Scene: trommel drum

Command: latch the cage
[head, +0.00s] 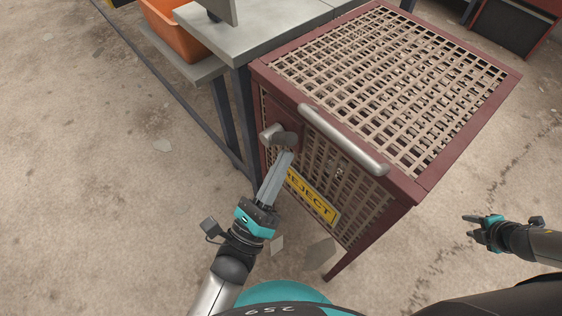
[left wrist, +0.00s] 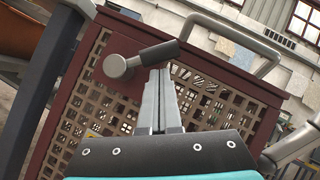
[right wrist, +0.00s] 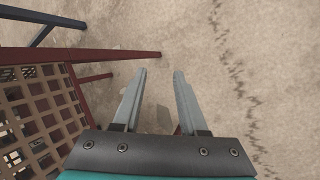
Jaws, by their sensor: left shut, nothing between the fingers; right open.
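The cage (head: 262,68) is a dark red frame with tan perforated panels and a yellow REJECT sign (head: 312,198) on its front. A latch handle with a round metal hub and dark grip (head: 286,138) sits at the front's upper left; it also shows in the left wrist view (left wrist: 158,54). My left gripper (head: 287,156) is shut and empty, its fingertips just below the dark grip; I cannot tell whether they touch it. In the left wrist view the fingers (left wrist: 161,74) are together. My right gripper (head: 466,218) is open and empty, right of the cage; its fingers (right wrist: 161,74) are spread over floor.
A long metal bar handle (head: 342,138) runs along the cage's upper front edge. A grey table (head: 270,35) adjoins the cage's left side, with an orange bin (head: 172,30) on a lower shelf. Concrete floor (head: 90,180) is open to the left and right.

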